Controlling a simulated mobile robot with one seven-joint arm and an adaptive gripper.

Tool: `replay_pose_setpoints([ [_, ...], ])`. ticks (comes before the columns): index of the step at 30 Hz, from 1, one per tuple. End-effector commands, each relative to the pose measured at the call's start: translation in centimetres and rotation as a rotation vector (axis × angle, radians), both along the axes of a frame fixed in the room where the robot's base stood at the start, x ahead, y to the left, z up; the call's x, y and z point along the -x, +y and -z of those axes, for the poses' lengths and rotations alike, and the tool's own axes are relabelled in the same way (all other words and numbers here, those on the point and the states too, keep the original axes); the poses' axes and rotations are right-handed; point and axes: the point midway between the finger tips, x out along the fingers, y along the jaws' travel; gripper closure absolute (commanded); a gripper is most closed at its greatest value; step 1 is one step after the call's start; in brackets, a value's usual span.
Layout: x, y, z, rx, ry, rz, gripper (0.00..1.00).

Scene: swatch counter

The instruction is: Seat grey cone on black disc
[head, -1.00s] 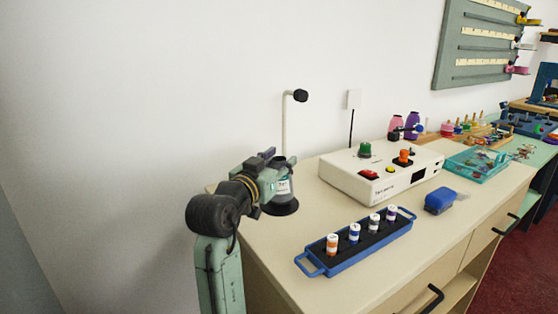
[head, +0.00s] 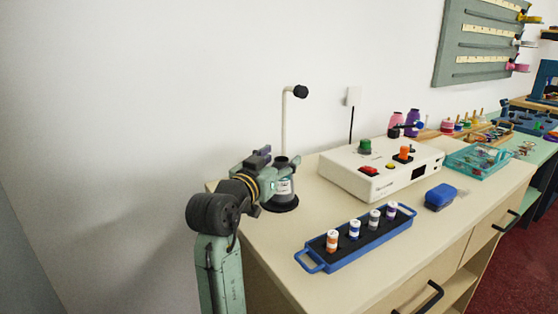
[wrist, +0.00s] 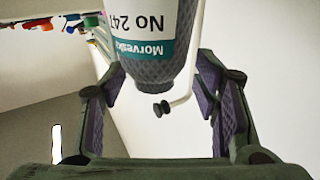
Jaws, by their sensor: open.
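The grey cone (head: 285,188), with a white and teal label, stands upright at the back left of the counter. Its base appears to rest on the black disc (head: 283,204), which shows as a dark rim around its foot. In the wrist view the cone (wrist: 160,62) appears upside down, its narrow end between the fingers. My gripper (head: 276,172) is beside the cone's upper part in the head view. It is open, with light gaps between cone and fingers in the wrist view (wrist: 158,85). The exact contact under the cone is hidden.
A white lamp post (head: 287,125) with a black head stands just behind the cone. To the right are a white control box (head: 350,177) and a blue tray (head: 340,256) with several labelled vials. The counter in front of the cone is clear.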

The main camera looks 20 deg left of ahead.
Motion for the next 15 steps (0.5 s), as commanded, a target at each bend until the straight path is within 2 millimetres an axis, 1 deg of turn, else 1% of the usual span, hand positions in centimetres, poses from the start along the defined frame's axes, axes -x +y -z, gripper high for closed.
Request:
replay_pose_setpoints([
  [10,0.2,0.1,0.0,0.001,0.001,0.000,0.41],
  [13,1.0,0.2,0.0,0.000,-0.001,-0.002,0.41],
  [15,2.1,0.3,0.0,-0.001,0.000,-0.002,0.41],
])
